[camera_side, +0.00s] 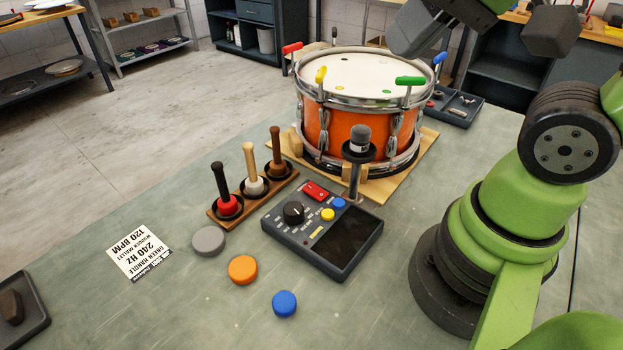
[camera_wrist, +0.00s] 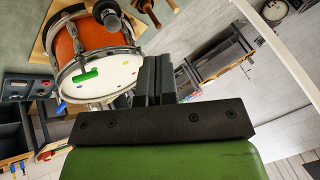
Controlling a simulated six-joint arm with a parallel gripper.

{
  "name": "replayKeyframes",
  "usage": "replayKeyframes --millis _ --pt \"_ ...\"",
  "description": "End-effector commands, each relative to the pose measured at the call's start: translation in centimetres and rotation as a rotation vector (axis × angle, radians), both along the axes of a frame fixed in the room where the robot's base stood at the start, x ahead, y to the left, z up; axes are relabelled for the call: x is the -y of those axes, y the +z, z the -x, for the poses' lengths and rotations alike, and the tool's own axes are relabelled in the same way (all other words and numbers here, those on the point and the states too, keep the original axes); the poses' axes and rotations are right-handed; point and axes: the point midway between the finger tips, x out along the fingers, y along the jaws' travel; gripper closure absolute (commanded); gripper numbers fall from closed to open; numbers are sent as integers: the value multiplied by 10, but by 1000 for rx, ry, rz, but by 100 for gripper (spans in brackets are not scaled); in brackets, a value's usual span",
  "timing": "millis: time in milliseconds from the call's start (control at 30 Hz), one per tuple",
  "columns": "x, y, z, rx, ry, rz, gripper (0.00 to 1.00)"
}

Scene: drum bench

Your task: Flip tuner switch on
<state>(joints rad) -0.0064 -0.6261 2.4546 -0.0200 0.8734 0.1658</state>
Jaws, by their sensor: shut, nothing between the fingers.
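The tuner (camera_side: 322,231) is a dark grey box lying on the bench in front of the drum. It has a black knob (camera_side: 293,212), a red switch (camera_side: 316,191), yellow and blue buttons and a dark blank screen (camera_side: 341,236). I cannot tell which way the switch is set. A microphone (camera_side: 359,150) stands on a post at the tuner's far edge. My gripper (camera_wrist: 157,62) is shut and empty in the wrist view. In the side view its dark parts are high at the top right, partly cut off, well away from the tuner.
The orange drum (camera_side: 345,128) with coloured keys on its rim stands on a wooden base behind the tuner. Mallets stand in a wooden rack (camera_side: 240,212). Grey, orange (camera_side: 243,269) and blue discs and a printed card (camera_side: 139,252) lie at the front. My arm's base is right of the tuner.

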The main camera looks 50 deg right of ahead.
Motion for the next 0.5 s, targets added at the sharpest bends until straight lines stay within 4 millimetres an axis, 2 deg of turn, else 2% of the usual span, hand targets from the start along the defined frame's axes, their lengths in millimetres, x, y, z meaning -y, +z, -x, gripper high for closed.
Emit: replayKeyframes --millis 267,500 --pt "6 -30 -53 -230 -367 -128 100" --pt "9 -75 -93 -386 -706 -194 100"
